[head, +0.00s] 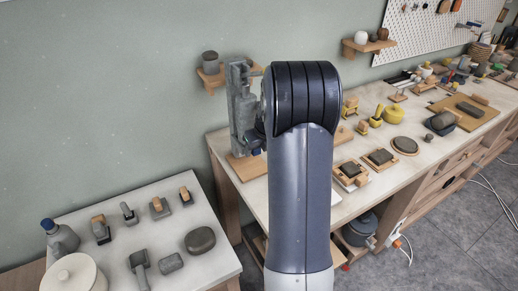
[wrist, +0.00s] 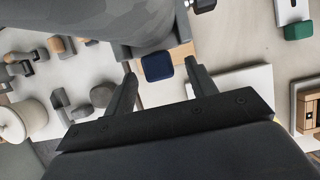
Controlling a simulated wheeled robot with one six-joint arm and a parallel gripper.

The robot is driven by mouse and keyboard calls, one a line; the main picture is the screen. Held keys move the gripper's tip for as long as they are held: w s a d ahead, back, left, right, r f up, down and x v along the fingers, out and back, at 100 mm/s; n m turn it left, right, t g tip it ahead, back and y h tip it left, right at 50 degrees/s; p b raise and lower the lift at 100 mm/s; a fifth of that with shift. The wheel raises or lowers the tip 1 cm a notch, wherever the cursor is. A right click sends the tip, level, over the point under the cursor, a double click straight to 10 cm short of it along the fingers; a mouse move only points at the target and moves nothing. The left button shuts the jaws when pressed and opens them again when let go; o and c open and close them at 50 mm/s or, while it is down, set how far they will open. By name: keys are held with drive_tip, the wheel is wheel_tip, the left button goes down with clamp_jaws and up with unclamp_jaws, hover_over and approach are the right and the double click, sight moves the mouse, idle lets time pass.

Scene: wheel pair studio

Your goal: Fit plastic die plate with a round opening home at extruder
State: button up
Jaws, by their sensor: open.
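The grey upright machine, which I take as the extruder (head: 240,105), stands on a wooden base at the left end of the bench. Its grey body (wrist: 95,18) fills the upper left of the wrist view. A dark blue rounded square piece (wrist: 157,67) lies by its lower edge and may be the die plate; no round opening shows on it. My gripper (wrist: 159,68) is open, with the blue piece seen between its fingertips and gaps on both sides. Its depth against the fingers is hard to tell. In the head view my arm hides most of the gripper.
A white side table (head: 130,220) at lower left holds several grey tools, a bottle and a round cream pot (head: 75,275). To the right, the bench carries wooden blocks, a yellow pot (head: 394,115) and trays. A small wall shelf (head: 213,78) is behind the machine.

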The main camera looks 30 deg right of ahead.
drive_tip(key=shift+r, duration=0.15)
drive_tip(key=s+r+b, duration=0.4)
drive_tip(key=s, duration=1)
drive_tip(key=shift+a+r, duration=0.15)
drive_tip(key=shift+a, duration=0.15)
